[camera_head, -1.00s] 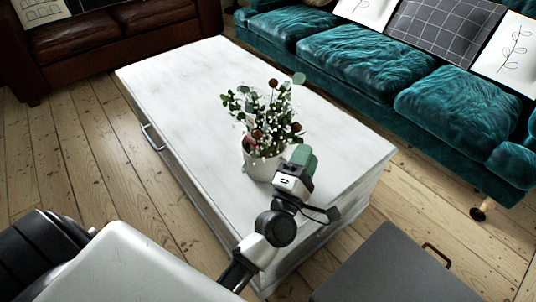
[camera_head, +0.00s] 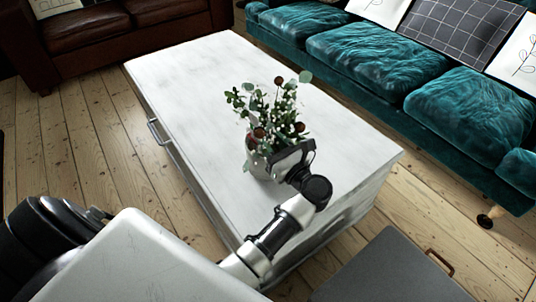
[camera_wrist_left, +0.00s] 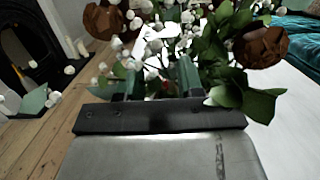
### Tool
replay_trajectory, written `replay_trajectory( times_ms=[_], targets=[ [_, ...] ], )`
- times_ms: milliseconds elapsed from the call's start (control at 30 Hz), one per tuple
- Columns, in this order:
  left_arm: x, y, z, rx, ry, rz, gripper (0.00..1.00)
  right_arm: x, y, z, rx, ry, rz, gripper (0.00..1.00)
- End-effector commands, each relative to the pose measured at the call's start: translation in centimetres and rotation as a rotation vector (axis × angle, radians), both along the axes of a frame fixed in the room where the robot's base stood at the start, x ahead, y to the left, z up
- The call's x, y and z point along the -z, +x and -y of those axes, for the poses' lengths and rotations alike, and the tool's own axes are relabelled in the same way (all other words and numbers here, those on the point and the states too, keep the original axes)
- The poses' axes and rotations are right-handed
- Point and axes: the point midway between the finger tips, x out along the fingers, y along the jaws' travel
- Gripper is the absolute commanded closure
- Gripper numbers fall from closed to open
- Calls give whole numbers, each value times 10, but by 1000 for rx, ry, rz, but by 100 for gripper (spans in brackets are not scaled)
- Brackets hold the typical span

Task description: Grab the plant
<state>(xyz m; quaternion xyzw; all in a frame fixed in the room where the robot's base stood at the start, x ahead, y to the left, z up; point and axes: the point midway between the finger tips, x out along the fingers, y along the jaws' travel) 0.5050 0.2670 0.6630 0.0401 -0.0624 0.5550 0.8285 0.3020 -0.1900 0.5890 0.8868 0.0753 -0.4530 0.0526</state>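The plant (camera_head: 268,120) has green leaves, small white blossoms and dark red-brown round heads. It stands upright in a white pot (camera_head: 256,164) on the white table (camera_head: 205,85). My left gripper (camera_head: 284,158) is at the pot's right front side, partly covering the pot. In the left wrist view its two green fingers (camera_wrist_left: 160,78) are apart, with leaves and blossoms (camera_wrist_left: 228,80) close in front of and around them. The pot is hidden in that view, so contact cannot be told. My right gripper is not in view.
A teal sofa (camera_head: 380,60) stands behind the table on the right, a brown leather sofa (camera_head: 95,38) at the back left. A grey flat-topped piece with a brown handle (camera_head: 440,262) is at lower right. Bare floorboards (camera_head: 110,150) lie left of the table.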

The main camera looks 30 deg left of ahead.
Motion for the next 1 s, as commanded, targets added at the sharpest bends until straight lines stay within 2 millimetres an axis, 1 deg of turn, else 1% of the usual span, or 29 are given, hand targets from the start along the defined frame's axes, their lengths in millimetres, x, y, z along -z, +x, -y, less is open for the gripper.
replay_trajectory(
  times_ms=[33, 267, 400, 500, 633, 833, 1000],
  targets=[
    [-2, 3, -6, 0, 2, 1, 63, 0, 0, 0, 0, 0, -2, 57],
    [-8, 9, -23, 1, 4, 0, 63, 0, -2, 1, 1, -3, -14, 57],
    [-17, 16, -43, 1, 6, 1, 63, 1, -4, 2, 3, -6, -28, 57],
    [-18, 21, -54, 1, 5, 0, 63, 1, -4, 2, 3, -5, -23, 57],
    [-18, 24, -60, 2, 2, -2, 63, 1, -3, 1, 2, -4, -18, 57],
    [-18, 24, -60, 2, 2, -2, 63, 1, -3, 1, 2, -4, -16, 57],
    [-18, 24, -60, 2, 2, -2, 89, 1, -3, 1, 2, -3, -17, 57]
  ],
)
